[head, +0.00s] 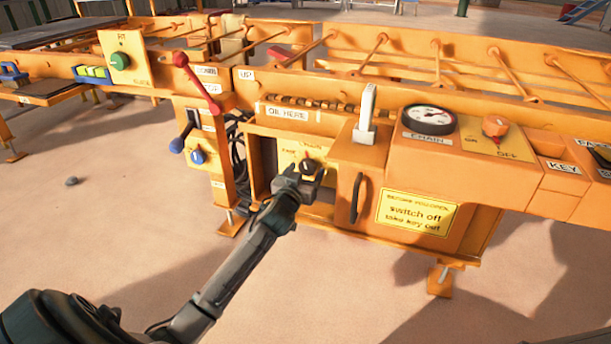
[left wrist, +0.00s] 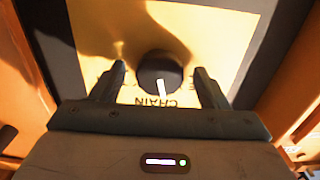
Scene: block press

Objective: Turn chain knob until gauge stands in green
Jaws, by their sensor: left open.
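The chain knob (left wrist: 160,75) is a round black knob with a white pointer line, on a yellow plate marked CHAIN (left wrist: 215,35). In the head view the knob (head: 308,167) sits inside the open recess under the OIL HERE label. My left gripper (left wrist: 160,85) is open, with one finger on each side of the knob; I cannot tell whether they touch it. In the head view my left gripper (head: 306,172) reaches into the recess and partly covers the plate. The chain gauge (head: 429,119) is a white round dial on top of the machine; its needle and coloured zones are too small to read.
A door with a dark handle (head: 356,198) stands right of the recess. A red-knobbed lever (head: 197,82) and a blue knob (head: 198,156) are to the left.

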